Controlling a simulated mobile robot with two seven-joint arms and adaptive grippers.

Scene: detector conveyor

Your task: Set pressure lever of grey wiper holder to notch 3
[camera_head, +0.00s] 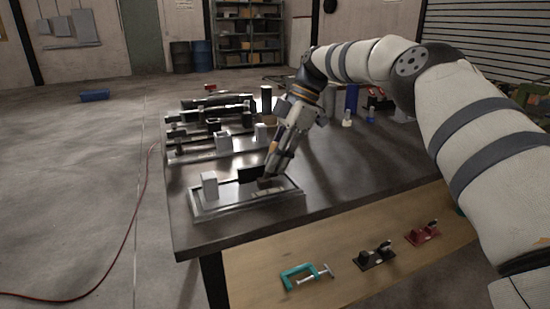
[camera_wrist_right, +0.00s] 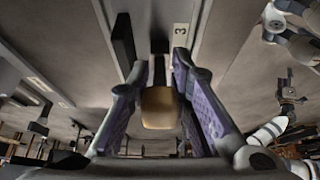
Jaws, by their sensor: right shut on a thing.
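The grey wiper holder (camera_head: 233,206) lies at the near left corner of the dark table, with an upright light block (camera_head: 209,185) and a black plate (camera_head: 248,174) on it. My right gripper (camera_head: 266,181) reaches down to its right part. In the wrist view, its purple-padded fingers (camera_wrist_right: 160,105) are shut on the tan lever knob (camera_wrist_right: 160,108). A numeral 3 label (camera_wrist_right: 180,34) shows on the holder beyond the knob, slightly right of it. Other notch marks are not readable, and the lever's base is hidden. A pale arm with a small gripper (camera_wrist_right: 288,96), apparently my left, shows at right.
Behind the holder, more grey holders (camera_head: 222,142) with blocks and black bars fill the table's left side. Small bottles (camera_head: 347,117) stand farther back. A wooden shelf below the tabletop (camera_head: 335,262) carries a teal clamp (camera_head: 304,275) and dark and red toggle clamps. The table's middle is clear.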

